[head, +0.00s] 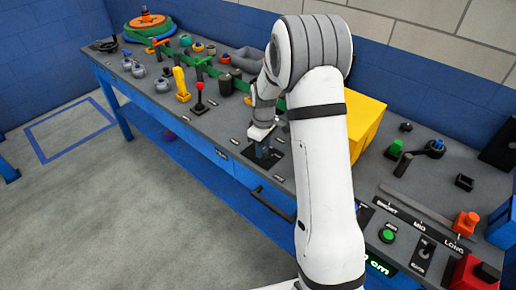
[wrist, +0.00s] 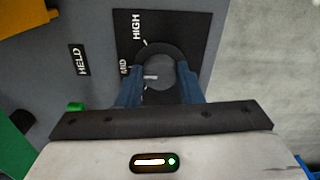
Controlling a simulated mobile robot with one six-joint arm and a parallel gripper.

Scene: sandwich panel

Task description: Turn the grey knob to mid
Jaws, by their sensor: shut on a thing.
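The grey knob (wrist: 160,69) sits on a black plate (wrist: 189,28) with the labels HIGH (wrist: 137,25) and MID (wrist: 123,67). A short pale line on the knob points left, roughly towards MID; whether it lines up exactly I cannot tell. The blue fingers of my gripper (wrist: 159,80) stand on both sides of the knob, shut on it. In the head view my gripper (head: 264,150) reaches down onto the black plate (head: 251,157) near the bench's front edge, and the knob is hidden there.
A HELD label (wrist: 79,60) lies left of the plate. In the head view, a red-topped lever (head: 199,98) and a yellow handle (head: 181,84) stand to the left. A yellow box (head: 369,120) stands behind my arm. A bar handle (head: 273,202) is on the bench front.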

